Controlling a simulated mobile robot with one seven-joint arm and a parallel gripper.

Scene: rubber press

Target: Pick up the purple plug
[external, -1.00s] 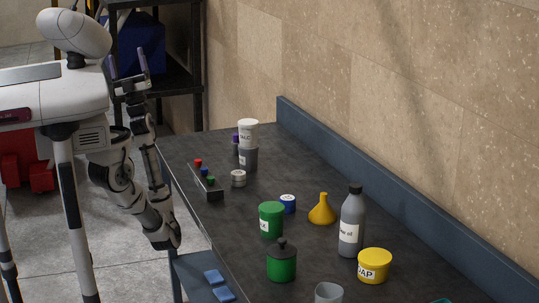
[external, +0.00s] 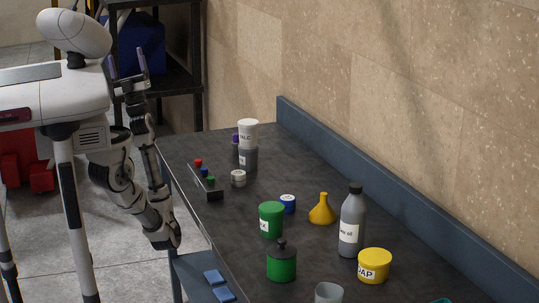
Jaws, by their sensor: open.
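A small purple thing (external: 235,138), which may be the purple plug, shows at the far end of the bench. It is mostly hidden behind the white-lidded TALC container and the grey cup, so I cannot tell its shape or what it rests on. My gripper (external: 128,66) is raised at the left, beyond the bench's left edge and well apart from the purple thing. Its two fingers point up, spread open with nothing between them.
A dark rack (external: 207,184) with red, blue and green plugs stands near the bench's left edge. The TALC container (external: 248,134), grey cup (external: 248,158), small metal tin (external: 238,178), green can (external: 271,218), yellow funnel (external: 322,210) and grey bottle (external: 352,222) also stand there.

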